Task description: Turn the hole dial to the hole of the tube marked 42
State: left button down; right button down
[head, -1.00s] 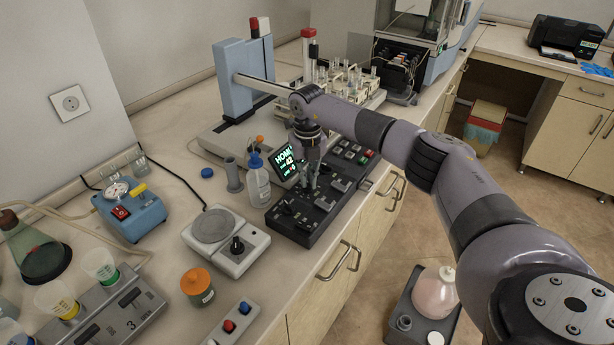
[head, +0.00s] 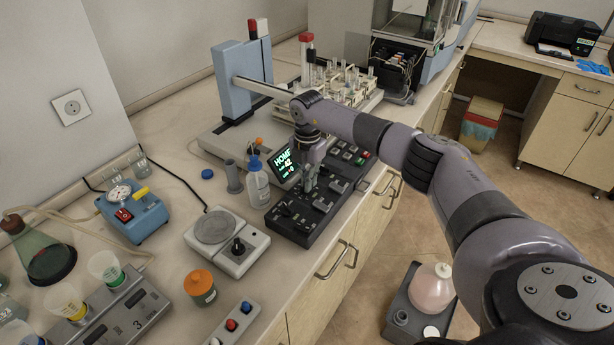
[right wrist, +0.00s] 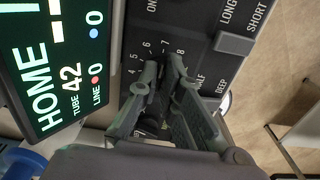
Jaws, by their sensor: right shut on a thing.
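My right gripper (head: 309,186) is down on the black control panel (head: 288,232). In the right wrist view its fingertips (right wrist: 163,70) are closed on the hole dial, which they almost wholly hide. White numbers 4 to 8 show in an arc around them; where the dial points cannot be seen. The tilted display (head: 284,163) beside the panel reads HOME, TUBE 42 and LINE 0 in the right wrist view (right wrist: 50,75). The tube rack (head: 345,92) stands behind; its tube markings are too small to read. My left gripper is not in view.
A wash bottle (head: 258,186) stands close to the display's left. A hotplate-like device (head: 225,248) and an orange-lidded jar (head: 200,287) are nearer. A grey slide switch (right wrist: 234,43) sits beside the dial. The bench's front edge runs just right of the panel.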

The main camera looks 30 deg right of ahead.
jog(key=m, duration=0.1)
jog(key=m+p, duration=0.1)
jog(key=m, duration=0.2)
jog(key=shift+d+r+p, duration=0.1)
jog(key=shift+r+p, duration=0.15)
jog(key=shift+p, duration=0.15)
jog(key=shift+m+p, duration=0.55)
jog(key=shift+m, duration=0.85)
jog(key=shift+f, duration=0.1)
jog(key=c, duration=1.8)
grip_release()
jog(key=shift+s+f, duration=0.1)
jog(key=shift+o, duration=0.2)
notch_tip(320, 180, up, 12)
